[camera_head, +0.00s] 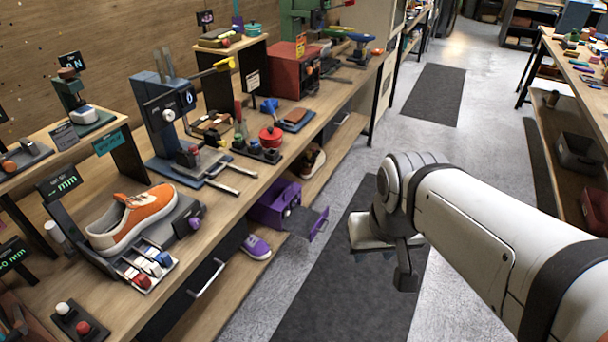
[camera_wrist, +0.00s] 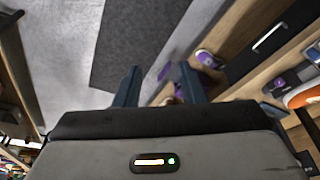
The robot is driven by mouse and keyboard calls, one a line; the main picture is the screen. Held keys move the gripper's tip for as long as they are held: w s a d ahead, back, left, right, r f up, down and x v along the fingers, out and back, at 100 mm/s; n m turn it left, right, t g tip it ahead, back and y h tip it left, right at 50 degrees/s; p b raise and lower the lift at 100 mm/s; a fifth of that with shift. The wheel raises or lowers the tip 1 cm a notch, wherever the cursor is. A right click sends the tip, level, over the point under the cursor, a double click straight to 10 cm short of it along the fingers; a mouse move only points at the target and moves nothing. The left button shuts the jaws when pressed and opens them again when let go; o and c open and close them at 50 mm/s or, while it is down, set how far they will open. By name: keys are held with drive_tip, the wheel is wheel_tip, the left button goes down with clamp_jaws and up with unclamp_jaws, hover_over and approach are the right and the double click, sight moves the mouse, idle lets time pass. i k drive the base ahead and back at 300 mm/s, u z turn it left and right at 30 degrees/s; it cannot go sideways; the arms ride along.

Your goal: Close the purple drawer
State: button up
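A purple drawer unit (camera_head: 268,208) sits on the lower shelf under the workbench in the head view. Its drawer (camera_head: 313,222) is pulled out toward the aisle, past the shelf edge. In the wrist view a small purple part (camera_wrist: 164,72), apparently the drawer's end, shows between the fingers; most of the unit is hidden there. My gripper (camera_wrist: 158,85) is open and empty, with two dark blue fingers set apart. In the head view my gripper is over the aisle, right of the drawer and apart from it, with its fingers mostly hidden.
A purple shoe (camera_head: 256,247) lies on the lower shelf in front of the unit, and also shows in the wrist view (camera_wrist: 208,59). A brown shoe (camera_head: 313,163) is behind it. A closed drawer with a silver handle (camera_head: 207,279) is nearby. The aisle mat (camera_head: 345,300) is clear.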

sight(303, 222)
drive_tip(key=z, duration=0.1)
drive_tip(key=k, duration=0.95)
drive_tip(key=z, duration=0.45)
drive_tip(key=i, duration=1.6)
drive_tip(key=u, duration=0.75)
drive_tip(key=i, duration=0.5)
drive_tip(key=u, duration=0.5)
